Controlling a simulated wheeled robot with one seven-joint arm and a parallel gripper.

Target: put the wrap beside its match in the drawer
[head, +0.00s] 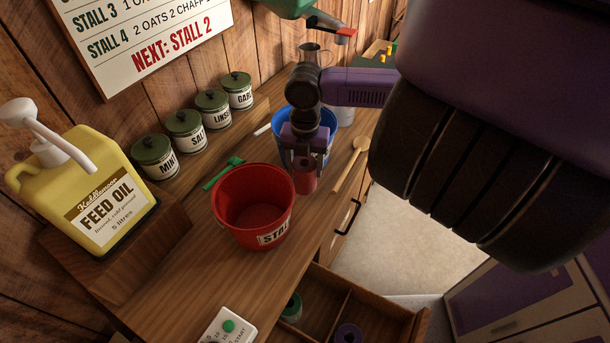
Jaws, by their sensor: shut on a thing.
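My gripper (304,172) points down over the counter behind the red bucket, shut on a red roll, the wrap (306,182). I cannot tell whether the wrap's base touches the counter. The open drawer (376,298) is at the bottom of the view, with a divider between compartments. A green roll (291,308) lies in its left compartment and a purple roll (348,332) in the compartment right of the divider. The drawer's near part is cut off by the frame, and I see no red roll in the visible part.
The red bucket (252,207) stands near the wrap, with a blue bucket (287,121) behind.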

